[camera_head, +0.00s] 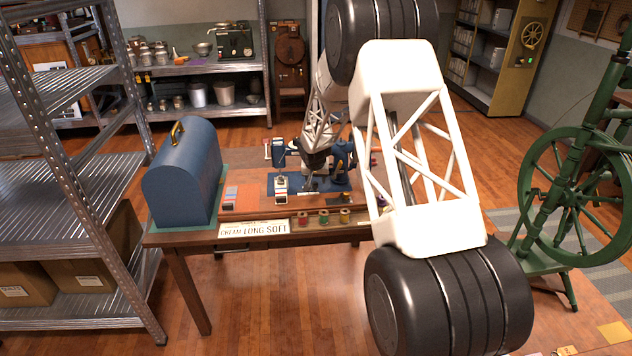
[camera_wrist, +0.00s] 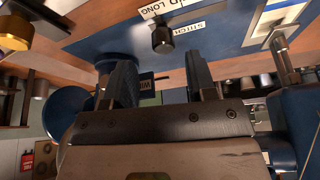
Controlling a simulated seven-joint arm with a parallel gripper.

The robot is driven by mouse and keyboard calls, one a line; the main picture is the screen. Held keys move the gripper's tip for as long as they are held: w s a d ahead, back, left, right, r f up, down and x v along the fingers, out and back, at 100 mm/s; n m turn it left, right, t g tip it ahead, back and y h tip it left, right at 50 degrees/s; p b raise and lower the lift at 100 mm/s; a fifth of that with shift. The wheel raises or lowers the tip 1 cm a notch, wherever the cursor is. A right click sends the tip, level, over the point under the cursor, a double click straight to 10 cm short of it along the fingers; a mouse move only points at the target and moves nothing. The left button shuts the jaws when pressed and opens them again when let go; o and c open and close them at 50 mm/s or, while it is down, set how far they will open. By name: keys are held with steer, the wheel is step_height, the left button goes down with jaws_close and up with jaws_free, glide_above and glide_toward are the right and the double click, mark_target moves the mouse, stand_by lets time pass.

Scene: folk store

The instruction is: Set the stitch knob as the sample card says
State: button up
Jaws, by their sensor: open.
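The sample card (camera_head: 254,228) at the table's front edge reads "CREAM LONG SOFT". The stitch knob (camera_wrist: 163,40) is a small dark knob on a blue panel (camera_wrist: 110,30) in the wrist view, beside a white "STITCH" label; part of a strip above it reads "LONG". Its exact setting is too small to tell. My gripper (camera_wrist: 160,66) is open, its two dark fingers apart and nothing between them. The knob shows just past the fingertips, apart from them. In the head view my arm hides much of the blue sewing machine (camera_head: 281,160).
A blue domed case (camera_head: 187,172) stands on the left of the table (camera_head: 160,238). Several thread spools (camera_head: 324,217) lie in a tray at the front. In the wrist view a metal lever (camera_wrist: 284,55) and blue machine parts stand close on the right.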

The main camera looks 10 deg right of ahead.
mark_target(316, 195)
steer(key=shift+v, duration=2.05)
steer(key=shift+r, duration=0.1)
steer(key=s+d+r+g, duration=0.1)
steer(key=s+d+r, duration=0.2)
steer(key=s+r, duration=1.05)
steer(key=s+d+r, duration=0.3)
steer(key=s+r, duration=0.7)
steer(key=s, duration=0.6)
steer(key=s+d+r+n+g, duration=0.1)
steer(key=s+r+n, duration=0.1)
steer(key=s, duration=3.4)
steer(key=shift+r+y, duration=0.3)
steer(key=shift+r, duration=0.15)
steer(key=shift+w+d, duration=0.1)
steer(key=shift+d, duration=0.05)
